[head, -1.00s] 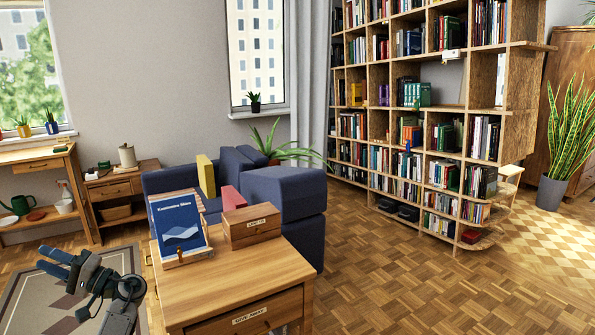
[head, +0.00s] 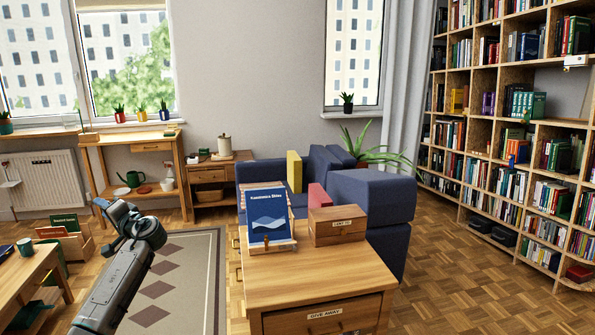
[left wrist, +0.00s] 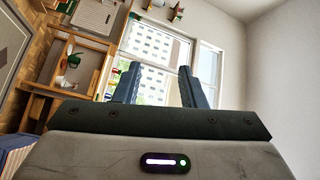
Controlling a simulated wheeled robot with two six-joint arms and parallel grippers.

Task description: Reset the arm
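My left arm comes in from the lower left of the head view. Its gripper (head: 106,206) is raised in the air left of the wooden cabinet and touches nothing there. In the left wrist view the two blue-grey fingers (left wrist: 160,80) stand apart with a clear gap, the window showing between them, and nothing is held. My right arm and gripper are not in view.
A wooden cabinet (head: 315,281) bears a blue book on a stand (head: 268,222) and a wooden box (head: 337,226). A low table (head: 28,279) is at the left edge. Blue armchair (head: 372,195) and bookshelf (head: 479,150) stand behind. The patterned rug (head: 190,262) is clear.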

